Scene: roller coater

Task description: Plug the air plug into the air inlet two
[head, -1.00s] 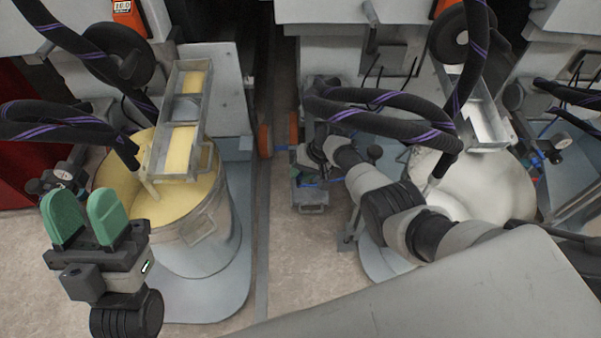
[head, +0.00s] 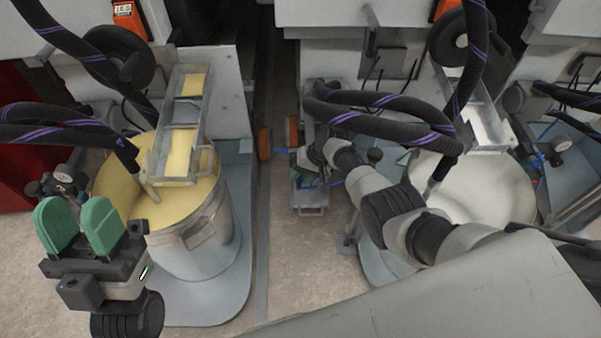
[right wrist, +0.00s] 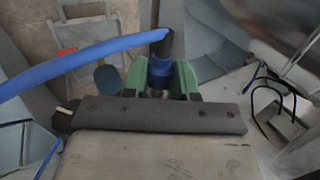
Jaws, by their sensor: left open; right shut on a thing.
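The air plug (right wrist: 158,80), with a blue collar and a dark upper part, is between the green fingers of my right gripper (right wrist: 167,78) in the right wrist view. My right gripper is shut on it. A blue hose (right wrist: 85,59) runs left from its top. In the head view my right arm reaches in from the right, and its gripper end is too small and covered to make out. My left gripper (head: 80,230) is open and empty, at the lower left in front of the yellow bucket. I cannot make out air inlet two in either view.
A bucket with yellow liquid (head: 202,228) stands at left, and one with white liquid (head: 500,195) at right. Thick black hoses (head: 385,122) hang in front of the machines. A small cart (head: 309,200) stands on the floor between them.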

